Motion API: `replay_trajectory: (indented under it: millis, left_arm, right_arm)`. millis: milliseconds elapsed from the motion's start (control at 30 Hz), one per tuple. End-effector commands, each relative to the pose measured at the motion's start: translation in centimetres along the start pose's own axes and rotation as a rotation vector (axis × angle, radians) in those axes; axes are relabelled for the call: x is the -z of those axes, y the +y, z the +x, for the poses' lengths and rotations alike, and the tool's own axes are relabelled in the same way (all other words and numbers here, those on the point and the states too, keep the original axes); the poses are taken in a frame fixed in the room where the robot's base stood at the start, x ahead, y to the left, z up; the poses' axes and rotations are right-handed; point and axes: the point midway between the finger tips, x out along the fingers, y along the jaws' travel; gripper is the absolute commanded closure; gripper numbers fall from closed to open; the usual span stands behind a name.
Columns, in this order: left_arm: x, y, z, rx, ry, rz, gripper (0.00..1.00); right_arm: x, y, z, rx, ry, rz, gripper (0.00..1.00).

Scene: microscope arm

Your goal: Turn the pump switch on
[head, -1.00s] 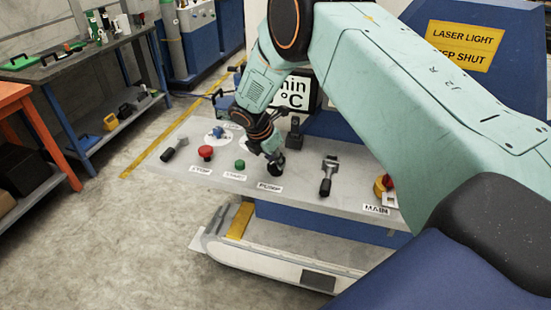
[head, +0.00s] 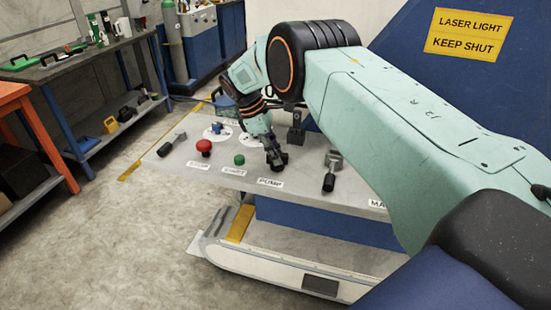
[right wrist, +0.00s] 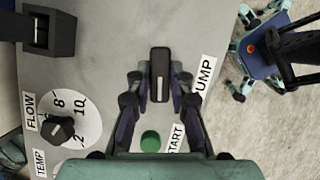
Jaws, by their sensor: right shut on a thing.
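The pump switch is a black knob (right wrist: 160,75) with a pale line along it, on the grey panel beside the PUMP label (head: 270,182). In the right wrist view the knob stands between my two fingertips. My right gripper (head: 273,158) is shut on it, reaching down to the panel in the head view. There the fingers cover part of the knob. My left gripper is not in view.
A green START button (head: 239,160) and a red STOP button (head: 204,146) sit left of the gripper. A black-handled lever (head: 329,178) is to the right. A black block (head: 296,133) stands behind. The FLOW dial (right wrist: 58,129) is near.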

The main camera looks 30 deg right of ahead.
Motion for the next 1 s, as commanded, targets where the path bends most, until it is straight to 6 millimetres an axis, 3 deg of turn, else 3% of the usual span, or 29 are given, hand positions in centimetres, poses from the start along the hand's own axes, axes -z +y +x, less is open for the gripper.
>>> replay_trajectory:
  millis: [333, 967, 1000]
  left_arm:
    - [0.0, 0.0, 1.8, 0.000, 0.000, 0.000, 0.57]
    - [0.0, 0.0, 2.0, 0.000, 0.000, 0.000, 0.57]
    - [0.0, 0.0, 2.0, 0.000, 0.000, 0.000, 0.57]
  right_arm:
    - [0.1, 0.3, -0.2, 0.059, 0.005, 0.159, 1.00]
    - [0.0, 0.3, -0.4, 0.076, 0.005, 0.204, 1.00]
    - [0.0, 0.4, -0.4, 0.075, 0.005, 0.204, 0.79]
